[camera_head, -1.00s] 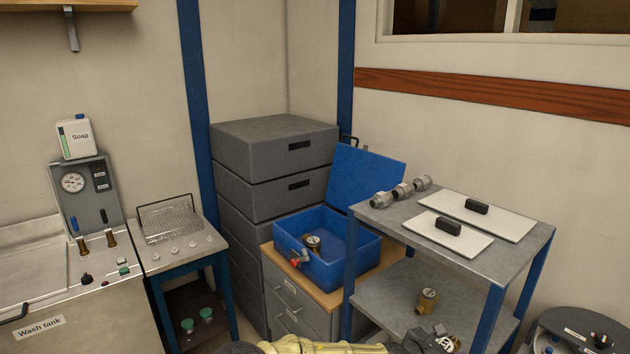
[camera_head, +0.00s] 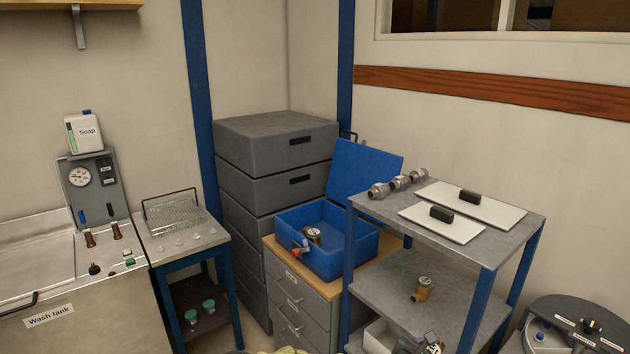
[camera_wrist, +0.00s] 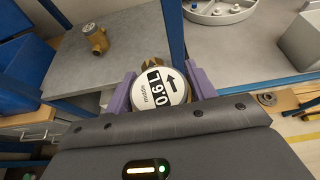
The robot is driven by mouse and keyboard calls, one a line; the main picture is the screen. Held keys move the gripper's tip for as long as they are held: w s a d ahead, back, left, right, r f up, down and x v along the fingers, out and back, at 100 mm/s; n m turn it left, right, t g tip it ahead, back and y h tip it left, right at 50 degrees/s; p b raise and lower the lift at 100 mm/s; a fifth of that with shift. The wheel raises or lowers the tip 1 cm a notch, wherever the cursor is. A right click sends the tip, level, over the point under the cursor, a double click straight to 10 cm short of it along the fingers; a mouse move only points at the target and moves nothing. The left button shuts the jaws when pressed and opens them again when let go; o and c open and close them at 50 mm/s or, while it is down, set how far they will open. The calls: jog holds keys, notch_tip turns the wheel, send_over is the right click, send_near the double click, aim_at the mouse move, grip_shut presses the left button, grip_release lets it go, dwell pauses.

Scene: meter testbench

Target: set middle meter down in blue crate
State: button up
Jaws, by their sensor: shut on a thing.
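My gripper (camera_wrist: 163,76) is shut on the middle meter (camera_wrist: 158,90), with one purple finger on each side. The meter has a round white face with a digit display, an arrow and the word "middle" upside down; part of its brass body shows behind. In the head view my gripper (camera_head: 418,345) is at the bottom edge, partly cut off, in front of the shelf rack. The blue crate (camera_head: 345,262) stands open on a wood-topped drawer cabinet, lid raised at the back. Another brass meter (camera_head: 313,235) is inside it, at the left. My gripper is apart from the crate.
The grey shelf rack (camera_head: 375,222) stands right of the crate, with fittings and two white plates on top. A brass meter (camera_head: 424,288) sits on its lower shelf. Grey stacked boxes (camera_head: 275,140) are behind the crate. A wash tank (camera_head: 60,310) is at left.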

jog(key=s+a+f+n+t+y, duration=0.2)
jog(key=a+f+n+y, duration=0.3)
jog(key=a+f, duration=0.2)
jog(key=s+a+f+n+t+y+b, duration=0.1)
jog(key=s+a+f+n+t+y, duration=0.2)
jog(key=a+f+n+y, duration=0.2)
notch_tip(320, 180, down, 4)
jog(key=shift+s+a+r+y, duration=0.1)
jog(key=shift+s+a+y, duration=0.25)
jog(key=shift+a, duration=0.6)
dwell(1.1)
